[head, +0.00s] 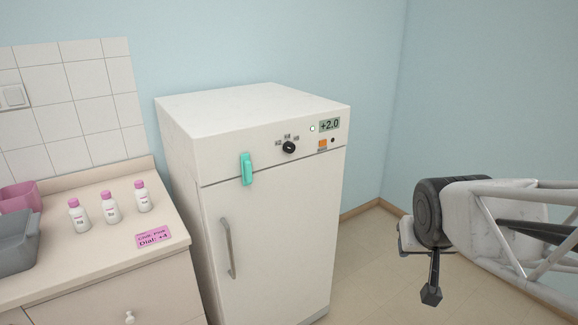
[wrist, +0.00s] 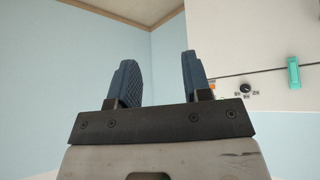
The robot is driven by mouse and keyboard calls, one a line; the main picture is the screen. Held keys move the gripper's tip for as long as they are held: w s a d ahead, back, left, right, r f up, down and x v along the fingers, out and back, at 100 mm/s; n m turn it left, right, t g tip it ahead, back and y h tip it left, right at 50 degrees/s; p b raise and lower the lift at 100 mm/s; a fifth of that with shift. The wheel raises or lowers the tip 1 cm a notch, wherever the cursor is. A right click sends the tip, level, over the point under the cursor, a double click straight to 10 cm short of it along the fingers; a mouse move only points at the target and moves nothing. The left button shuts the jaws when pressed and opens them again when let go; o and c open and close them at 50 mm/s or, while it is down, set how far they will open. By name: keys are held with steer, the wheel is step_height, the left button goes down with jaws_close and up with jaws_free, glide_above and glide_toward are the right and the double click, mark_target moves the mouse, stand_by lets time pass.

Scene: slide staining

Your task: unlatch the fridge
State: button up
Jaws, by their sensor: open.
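The fridge (head: 265,230) is a white cabinet standing on the floor against the blue wall. A teal latch (head: 247,169) hangs upright across the seam between its top panel and its door. The door has a grey vertical handle (head: 228,248) and looks closed. In the wrist view the teal latch (wrist: 293,75) shows at the right edge on the white front (wrist: 250,40). My gripper (wrist: 158,75) is open with nothing between its two dark fingers. In the head view my gripper (head: 431,275) is right of the fridge, well apart from it.
The fridge panel carries a black dial (head: 289,147), an orange button (head: 323,143) and a display (head: 329,125) reading +2.0. Left is a counter (head: 110,235) with several pink-capped bottles (head: 111,207), a pink card (head: 153,237) and a grey tray (head: 14,245). The floor before the fridge's right side is clear.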

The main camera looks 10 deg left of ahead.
steer(key=w+a+n+t+y, duration=0.1)
steer(key=w+a+t, duration=0.1)
steer(key=w+a, duration=0.55)
steer(key=n+t+y, duration=0.4)
steer(key=n+y, duration=0.3)
steer(key=y, duration=0.5)
glide_toward(249, 168)
steer(key=x, duration=0.2)
steer(key=shift+w+a, duration=0.1)
steer(key=shift+a, duration=0.05)
steer(key=shift+w, duration=0.1)
steer(key=shift+x, duration=3.8)
steer(key=shift+c, duration=0.3)
